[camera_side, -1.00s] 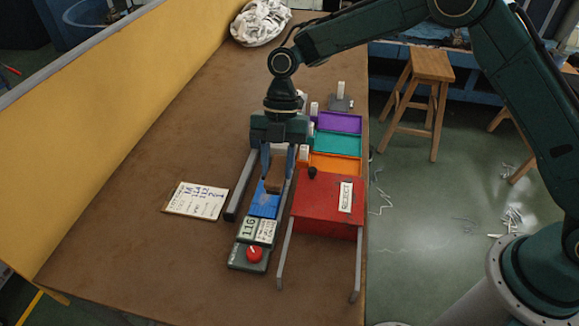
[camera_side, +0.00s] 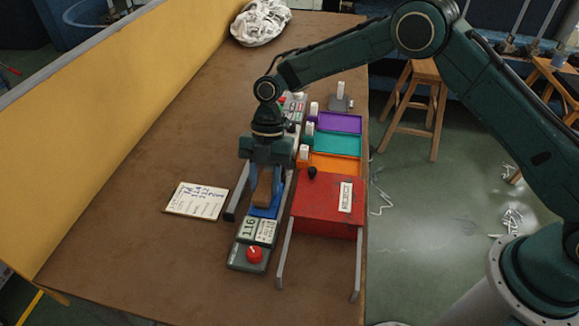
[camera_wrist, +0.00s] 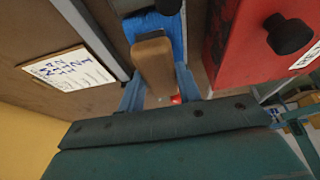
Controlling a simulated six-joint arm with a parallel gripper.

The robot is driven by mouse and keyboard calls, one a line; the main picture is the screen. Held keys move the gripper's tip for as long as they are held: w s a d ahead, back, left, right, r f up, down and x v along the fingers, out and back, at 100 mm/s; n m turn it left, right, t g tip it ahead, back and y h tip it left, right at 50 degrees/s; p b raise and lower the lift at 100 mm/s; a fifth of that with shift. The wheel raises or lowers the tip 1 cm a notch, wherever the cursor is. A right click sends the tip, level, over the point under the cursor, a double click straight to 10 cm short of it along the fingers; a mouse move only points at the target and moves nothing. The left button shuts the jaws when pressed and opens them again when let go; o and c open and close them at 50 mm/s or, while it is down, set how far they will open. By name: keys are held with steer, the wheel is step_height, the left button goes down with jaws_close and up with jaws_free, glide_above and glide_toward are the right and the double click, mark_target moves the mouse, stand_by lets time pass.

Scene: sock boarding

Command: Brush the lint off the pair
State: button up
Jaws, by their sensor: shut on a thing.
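My gripper (camera_side: 264,198) is shut on a brown wooden block that looks like the brush (camera_side: 264,184). The brush also shows in the wrist view (camera_wrist: 153,65), between the two blue-grey fingers. Bright blue material, apparently the pair (camera_side: 266,209), lies on the narrow fixture under and beyond the brush. It also shows in the wrist view (camera_wrist: 155,32). The brush and gripper hide part of it. I cannot tell whether the brush touches it, and no lint is clear at this size.
A red reject box (camera_side: 328,208) with a black knob stands close on the right. Orange (camera_side: 335,162), teal (camera_side: 338,144) and purple (camera_side: 341,123) trays lie behind it. A red button (camera_side: 254,254) and a 116 display are in front. A written card (camera_side: 197,200) lies left.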

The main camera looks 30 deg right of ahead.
steer(key=shift+w+a, duration=0.35)
steer(key=shift+s+d, duration=1.5)
steer(key=shift+s+a, duration=0.3)
steer(key=shift+a, duration=0.25)
steer(key=shift+w+a, duration=1.35)
steer(key=shift+w, duration=0.1)
steer(key=shift+s+d, duration=1.45)
steer(key=shift+s, duration=0.05)
step_height(320, 180, up, 8)
steer(key=shift+w+r, duration=0.1)
